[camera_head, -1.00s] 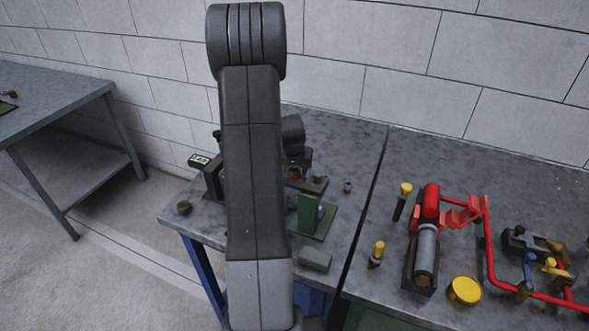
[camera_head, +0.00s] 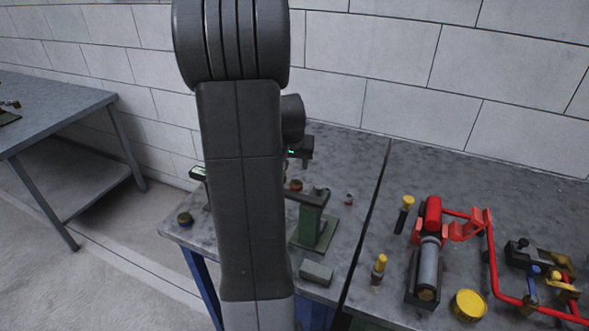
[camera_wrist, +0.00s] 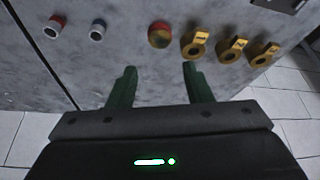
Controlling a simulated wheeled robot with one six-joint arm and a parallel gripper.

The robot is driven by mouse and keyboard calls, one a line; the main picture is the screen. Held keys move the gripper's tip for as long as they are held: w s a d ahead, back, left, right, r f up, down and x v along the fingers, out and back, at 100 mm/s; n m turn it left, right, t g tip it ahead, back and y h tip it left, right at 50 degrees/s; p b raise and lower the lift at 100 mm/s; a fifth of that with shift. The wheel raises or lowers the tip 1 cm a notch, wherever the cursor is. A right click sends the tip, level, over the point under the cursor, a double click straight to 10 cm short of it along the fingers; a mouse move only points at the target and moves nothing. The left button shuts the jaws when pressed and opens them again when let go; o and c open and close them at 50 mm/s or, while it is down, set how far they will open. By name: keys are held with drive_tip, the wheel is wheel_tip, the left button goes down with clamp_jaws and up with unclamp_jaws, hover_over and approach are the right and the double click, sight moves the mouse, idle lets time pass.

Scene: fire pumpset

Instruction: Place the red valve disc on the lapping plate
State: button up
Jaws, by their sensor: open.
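A round red-topped disc with yellow-green on its face (camera_wrist: 160,35) lies on the grey table ahead of my fingers in the wrist view; I take it for the red valve disc. A small reddish round thing (camera_head: 295,185) shows beside my arm in the head view, perhaps the same piece. My gripper (camera_wrist: 157,78) is open, its two green fingers apart with nothing between them. In the head view its dark body (camera_head: 300,149) is above the table, partly behind my arm. I cannot clearly identify the lapping plate; a dark plate edge (camera_wrist: 283,3) shows at the top right.
Three yellow tags with holes (camera_wrist: 234,50), a red-ringed piece (camera_wrist: 55,27) and a blue-ringed piece (camera_wrist: 97,30) lie nearby. A green stand (camera_head: 314,222) and a grey block (camera_head: 316,273) stand right of my arm. Red piping (camera_head: 490,265) is on the right table.

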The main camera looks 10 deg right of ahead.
sight(296, 183)
drive_tip(key=shift+o, duration=0.2)
drive_tip(key=shift+s+a+r+b, duration=0.15)
drive_tip(key=shift+s+r+b, duration=0.6)
drive_tip(key=shift+b, duration=0.95)
drive_tip(key=x, duration=0.6)
drive_tip(key=p+x, duration=0.1)
drive_tip(key=x, duration=0.6)
drive_tip(key=shift+w, duration=0.3)
drive_tip(key=c, duration=1)
